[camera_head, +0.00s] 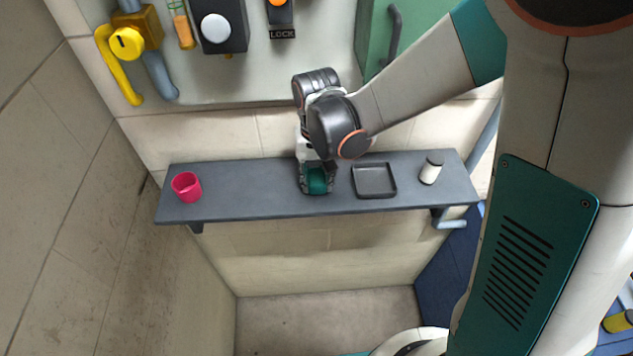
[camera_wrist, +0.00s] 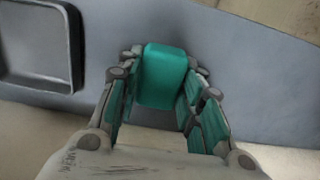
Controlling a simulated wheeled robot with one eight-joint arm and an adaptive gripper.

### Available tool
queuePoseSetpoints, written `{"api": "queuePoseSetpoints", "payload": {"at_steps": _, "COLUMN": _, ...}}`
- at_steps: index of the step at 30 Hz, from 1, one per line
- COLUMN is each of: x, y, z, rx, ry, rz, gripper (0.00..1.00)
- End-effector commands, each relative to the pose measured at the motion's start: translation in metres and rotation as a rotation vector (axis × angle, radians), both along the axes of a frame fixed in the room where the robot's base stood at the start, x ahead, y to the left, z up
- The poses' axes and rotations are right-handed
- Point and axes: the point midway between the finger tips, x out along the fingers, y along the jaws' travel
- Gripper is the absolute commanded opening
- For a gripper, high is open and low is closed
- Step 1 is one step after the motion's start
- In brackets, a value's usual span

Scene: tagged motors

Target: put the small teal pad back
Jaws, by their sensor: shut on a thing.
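The small teal pad (camera_wrist: 165,75) is a rounded block, seen in the wrist view between the two fingers of my gripper (camera_wrist: 162,98). My gripper is shut on it, with a finger against each side. In the head view the pad (camera_head: 317,181) shows low in my gripper (camera_head: 316,184), over the middle of the grey shelf (camera_head: 245,193). I cannot tell whether its underside touches the shelf. The fingers, which have teal linings of their own, hide part of its sides.
A shallow dark tray (camera_head: 374,181) lies on the shelf just right of my gripper. The shelf between cup and gripper is clear. A wall panel is behind.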

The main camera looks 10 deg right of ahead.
Motion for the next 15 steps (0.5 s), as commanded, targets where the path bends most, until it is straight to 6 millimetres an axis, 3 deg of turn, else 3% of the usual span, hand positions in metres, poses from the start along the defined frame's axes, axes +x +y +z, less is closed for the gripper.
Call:
{"api": "queuePoseSetpoints", "payload": {"at_steps": 12, "x": -0.0002, "y": -0.0001, "z": -0.0071, "rx": 0.0, "ry": 0.0, "rz": 0.0, "gripper": 0.12}}
{"api": "queuePoseSetpoints", "payload": {"at_steps": 13, "x": -0.0001, "y": 0.0, "z": -0.0071, "rx": 0.0, "ry": 0.0, "rz": 0.0, "gripper": 0.36}}
{"api": "queuePoseSetpoints", "payload": {"at_steps": 15, "x": -0.0001, "y": 0.0, "z": -0.0061, "rx": 0.0, "ry": 0.0, "rz": 0.0, "gripper": 0.52}}
